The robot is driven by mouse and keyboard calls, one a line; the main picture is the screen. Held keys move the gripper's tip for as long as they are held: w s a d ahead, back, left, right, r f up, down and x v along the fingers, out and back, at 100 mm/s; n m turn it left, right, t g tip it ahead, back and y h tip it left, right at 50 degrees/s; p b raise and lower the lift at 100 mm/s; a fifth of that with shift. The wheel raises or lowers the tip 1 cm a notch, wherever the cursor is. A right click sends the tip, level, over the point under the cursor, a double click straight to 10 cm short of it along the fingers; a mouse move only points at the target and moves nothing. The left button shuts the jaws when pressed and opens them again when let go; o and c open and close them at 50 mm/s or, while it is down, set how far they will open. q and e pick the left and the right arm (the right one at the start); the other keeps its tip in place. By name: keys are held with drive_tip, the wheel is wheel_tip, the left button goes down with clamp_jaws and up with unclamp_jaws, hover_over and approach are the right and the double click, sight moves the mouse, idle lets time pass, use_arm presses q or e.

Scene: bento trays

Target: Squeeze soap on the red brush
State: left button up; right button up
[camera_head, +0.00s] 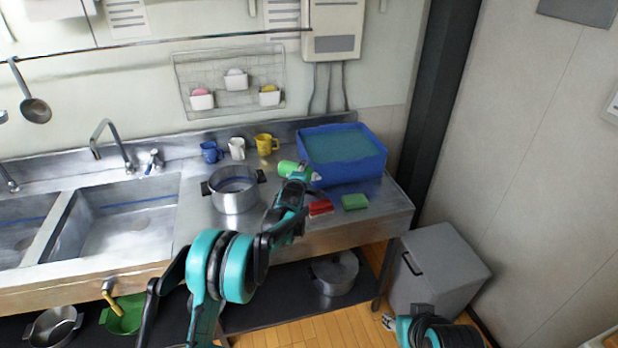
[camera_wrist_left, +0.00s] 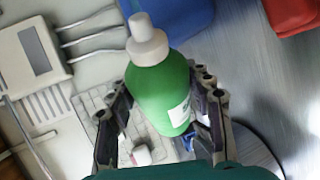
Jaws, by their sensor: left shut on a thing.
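The green soap bottle (camera_head: 287,168) with a white nozzle lies tipped on its side in the air, nozzle to the right and slightly down. My left gripper (camera_head: 296,177) is shut on it. In the left wrist view the bottle (camera_wrist_left: 160,92) sits between the two fingers. The red brush (camera_head: 320,207) rests on the steel counter near its front edge, below and apart from the nozzle; part of it shows in the left wrist view (camera_wrist_left: 290,14). My right gripper (camera_head: 388,321) is low at the bottom right, away from the counter; its jaws are too small to judge.
A green brush or sponge (camera_head: 355,202) lies right of the red one. A blue bin (camera_head: 350,177) stands behind. A steel pot (camera_head: 235,200) is left of my gripper, with blue, white and yellow mugs (camera_head: 266,144) behind. A grey box (camera_head: 440,270) stands right of the counter.

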sight(313, 179)
use_arm(q)
drive_tip(key=shift+d+f+m, duration=0.1)
drive_tip(key=shift+m, duration=0.3)
drive_tip(key=shift+s+d+m+t+y, duration=0.15)
drive_tip(key=shift+m+t+y, duration=0.35)
drive_tip(key=shift+m, duration=0.1)
drive_tip(key=m, duration=0.1)
drive_tip(key=m+t+b, duration=0.1)
drive_tip(key=m+t, duration=0.1)
drive_tip(key=shift+s+d+y+b, duration=0.15)
drive_tip(key=shift+d+y+b, duration=0.15)
drive_tip(key=shift+b, duration=0.1)
drive_tip(key=shift+m+b, duration=0.45)
drive_tip(key=shift+m, duration=0.05)
drive_tip(key=d+m+t+b, duration=0.1)
drive_tip(key=s+m+t+b, duration=0.1)
drive_tip(key=m+b, duration=0.1)
drive_tip(key=shift+d+m, duration=0.3)
drive_tip(key=shift+d, duration=0.1)
drive_tip(key=shift+s+d+r+m+t+h+b, duration=0.1)
drive_tip(key=shift+d+r+m+t+h+b, duration=0.15)
drive_tip(key=shift+m+b, duration=0.25)
drive_tip(key=shift+s+d+r+m+t+h+b, duration=0.15)
drive_tip(key=shift+m+t+b, duration=0.2)
drive_tip(key=shift+m, duration=0.25)
drive_tip(key=shift+o, duration=0.9)
